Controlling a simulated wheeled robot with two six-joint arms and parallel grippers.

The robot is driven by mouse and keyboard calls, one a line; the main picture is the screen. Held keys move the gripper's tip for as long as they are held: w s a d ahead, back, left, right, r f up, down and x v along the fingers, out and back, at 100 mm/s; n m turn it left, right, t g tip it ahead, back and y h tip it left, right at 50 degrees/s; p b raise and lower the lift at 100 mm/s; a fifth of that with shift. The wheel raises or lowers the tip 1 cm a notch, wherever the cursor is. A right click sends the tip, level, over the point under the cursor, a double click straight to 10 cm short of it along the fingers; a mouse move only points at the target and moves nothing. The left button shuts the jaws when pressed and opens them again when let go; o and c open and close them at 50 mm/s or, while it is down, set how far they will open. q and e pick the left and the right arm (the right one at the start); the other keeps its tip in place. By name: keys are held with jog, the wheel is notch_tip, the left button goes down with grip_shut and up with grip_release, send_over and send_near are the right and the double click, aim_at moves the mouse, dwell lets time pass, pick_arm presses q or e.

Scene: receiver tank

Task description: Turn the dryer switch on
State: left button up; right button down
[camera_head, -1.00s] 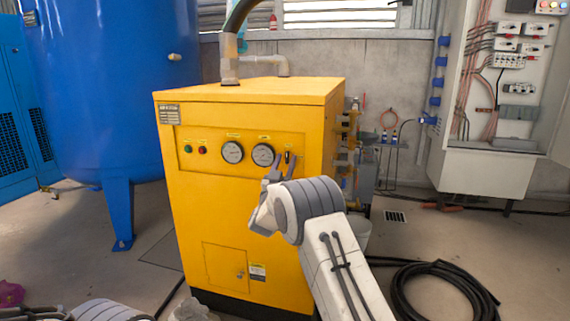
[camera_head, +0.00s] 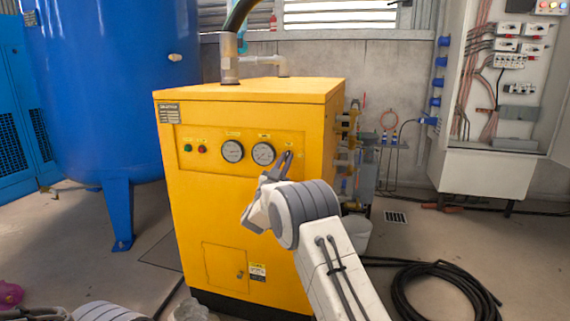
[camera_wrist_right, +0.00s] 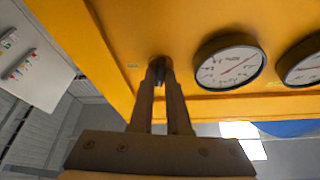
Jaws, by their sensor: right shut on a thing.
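The yellow dryer (camera_head: 218,215) stands in the middle of the head view, with two round gauges, a red and a green light, and a switch at the right of its front panel. In the right wrist view the small dark dryer switch (camera_wrist_right: 158,64) shows between the fingertips, beside a gauge (camera_wrist_right: 230,66). My right gripper (camera_head: 285,160) is at the switch, and its fingers are closed on it; the wrist view shows the fingertips (camera_wrist_right: 160,72) together around it. The switch's position is mostly hidden by the fingers. My left gripper cannot be made out; only parts of my arm show at the bottom left.
A blue tank (camera_head: 110,80) stands left of the dryer. Pipes and valves (camera_head: 347,140) stick out on the dryer's right side. A black hose coil (camera_head: 440,290) lies on the floor at right, below an open electrical cabinet (camera_head: 487,170).

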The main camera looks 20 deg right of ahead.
jog(key=m, duration=0.2)
jog(key=m+g+h, duration=0.1)
jog(key=m, duration=0.1)
jog(key=shift+w+a+g+b, duration=0.1)
jog(key=shift+a+g+b, duration=0.05)
jog(key=shift+g+b, duration=0.15)
jog(key=m+g+h, duration=0.1)
jog(key=m+g, duration=0.1)
jog(key=m, duration=0.3)
jog(key=shift+r, duration=0.1)
jog(key=shift+a+r+m+g+y+p, duration=0.15)
jog(key=shift+m+g+p, duration=0.4)
jog(key=shift+m, duration=1.1)
jog(key=shift+d+f+m+g+y+p, duration=0.15)
jog(key=shift+m+g+p, duration=0.4)
jog(key=shift+m, duration=1.05)
jog(key=shift+a+r+m+g+y+p, duration=0.1)
jog(key=shift+r+m+g+y+p, duration=0.15)
jog(key=shift+m+g, duration=1)
jog(key=shift+f+m+t, duration=0.1)
jog(key=shift+m+t, duration=0.35)
jog(key=shift+m, duration=0.05)
jog(key=c, duration=0.9)
grip_release()
